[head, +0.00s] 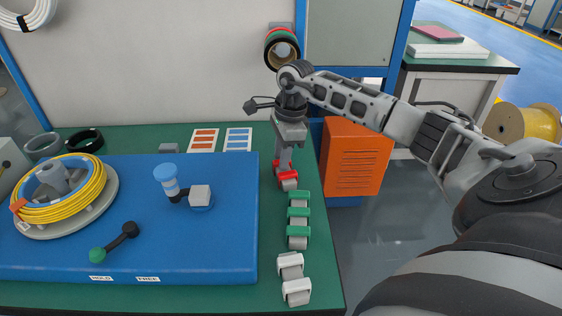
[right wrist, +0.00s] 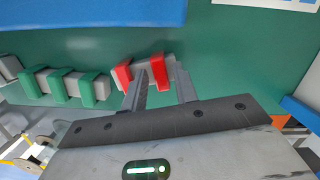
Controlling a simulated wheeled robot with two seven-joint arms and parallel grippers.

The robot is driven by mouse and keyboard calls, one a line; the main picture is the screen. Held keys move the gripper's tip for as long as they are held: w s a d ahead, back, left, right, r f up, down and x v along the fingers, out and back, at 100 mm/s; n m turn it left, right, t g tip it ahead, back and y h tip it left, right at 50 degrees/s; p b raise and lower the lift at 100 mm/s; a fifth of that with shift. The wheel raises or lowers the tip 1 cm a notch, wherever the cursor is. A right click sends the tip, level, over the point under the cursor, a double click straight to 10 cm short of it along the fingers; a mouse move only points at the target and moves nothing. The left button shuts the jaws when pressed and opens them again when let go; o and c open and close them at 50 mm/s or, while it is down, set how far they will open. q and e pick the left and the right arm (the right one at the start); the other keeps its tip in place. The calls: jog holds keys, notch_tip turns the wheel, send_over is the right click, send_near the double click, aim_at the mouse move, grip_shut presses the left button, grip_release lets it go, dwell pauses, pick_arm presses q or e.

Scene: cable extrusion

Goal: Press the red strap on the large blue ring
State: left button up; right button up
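Two red straps sit on grey blocks (head: 287,175) at the right side of the bench; in the right wrist view they show as a left one (right wrist: 122,77) and a right one (right wrist: 166,68). My right gripper (head: 285,160) points down over them. In the right wrist view its two fingers (right wrist: 163,75) are apart, with the right red strap seen between them; contact cannot be told. My left gripper is not in view.
Green straps (head: 298,220) and white ones (head: 291,265) lie in a row in front of the red ones. A blue board (head: 150,240) carries a green-knobbed lever (head: 113,242) and a blue-topped post (head: 166,172). An orange cabinet (head: 356,158) stands at right.

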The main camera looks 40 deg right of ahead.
jog(key=c, duration=0.6)
jog(key=shift+r, duration=0.15)
notch_tip(320, 180, up, 8)
jog(key=p, duration=0.5)
jog(key=shift+p, duration=0.4)
